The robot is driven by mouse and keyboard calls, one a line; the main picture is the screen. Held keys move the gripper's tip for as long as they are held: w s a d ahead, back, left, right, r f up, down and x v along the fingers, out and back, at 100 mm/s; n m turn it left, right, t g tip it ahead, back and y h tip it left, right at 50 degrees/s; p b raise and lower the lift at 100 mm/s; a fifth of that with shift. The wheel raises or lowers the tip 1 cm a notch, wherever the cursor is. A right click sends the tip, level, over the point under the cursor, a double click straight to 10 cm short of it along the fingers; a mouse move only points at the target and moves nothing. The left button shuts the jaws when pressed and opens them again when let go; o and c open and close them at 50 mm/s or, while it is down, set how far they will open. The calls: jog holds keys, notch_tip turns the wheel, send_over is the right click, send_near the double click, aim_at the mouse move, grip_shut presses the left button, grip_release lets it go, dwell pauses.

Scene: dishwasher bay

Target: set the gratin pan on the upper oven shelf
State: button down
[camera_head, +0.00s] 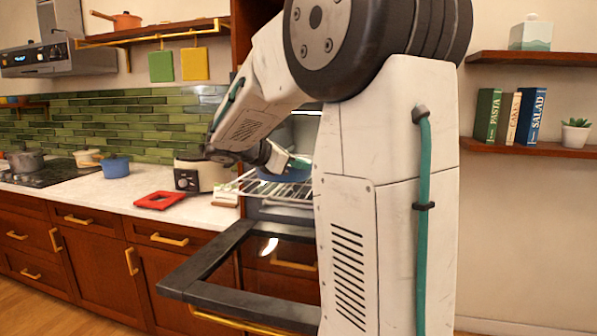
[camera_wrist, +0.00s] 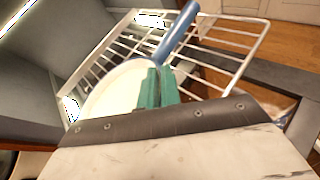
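The gratin pan is blue outside and white inside, with a long blue handle. In the wrist view the pan (camera_wrist: 112,92) is over the wire oven shelf (camera_wrist: 232,52), its handle pointing up and right. In the head view the pan (camera_head: 286,175) shows at the shelf (camera_head: 262,190), partly hidden by my arm. My gripper's teal fingers (camera_wrist: 157,86) are close together at the pan's near-right rim, one inside and one outside, apparently shut on it. It also shows in the head view (camera_head: 300,161). I cannot tell whether the pan touches the shelf.
The oven door (camera_head: 215,262) hangs open as a dark frame below the shelf. Left of the oven, the counter holds a cream appliance (camera_head: 208,176), a red trivet (camera_head: 160,200) and a blue pot (camera_head: 115,167). Wall shelves with books (camera_head: 532,123) are at the right.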

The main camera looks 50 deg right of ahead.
jog(key=shift+f, duration=0.95)
jog(key=c, duration=1.6)
grip_release()
jog(key=shift+f, duration=0.1)
jog(key=v, duration=1.2)
jog(key=s+a+f+m+t+y, duration=0.2)
jog(key=s+a+f+m+y, duration=0.4)
jog(key=s+a, duration=0.5)
jog(key=s+a+f+m+t+y, duration=0.3)
jog(key=s+a+f+m+y, duration=0.3)
jog(key=s+a+f, duration=0.3)
jog(key=shift+s+a+y, duration=0.6)
jog(key=shift+s+a, duration=0.55)
jog(key=shift+a, duration=0.4)
